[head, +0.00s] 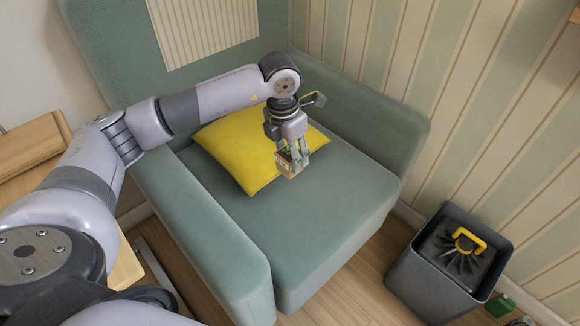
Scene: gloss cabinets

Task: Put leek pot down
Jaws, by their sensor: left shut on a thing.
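My left gripper (291,150) points down over the seat of the green armchair (310,215). It is shut on a small pale pot with a bit of green at its top, which I take to be the leek pot (292,166). The pot looks upright or slightly tilted, and the fingers hide part of it. It is in front of the right part of the yellow cushion (232,152). I cannot tell whether the pot touches the seat. My right gripper is not in view.
The seat is bare in front of the cushion and to its right. A dark grey bin (440,270) with a yellow-handled item inside stands on the floor at the right. A small green thing (499,305) lies beside it. Wooden furniture (32,145) stands at the left.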

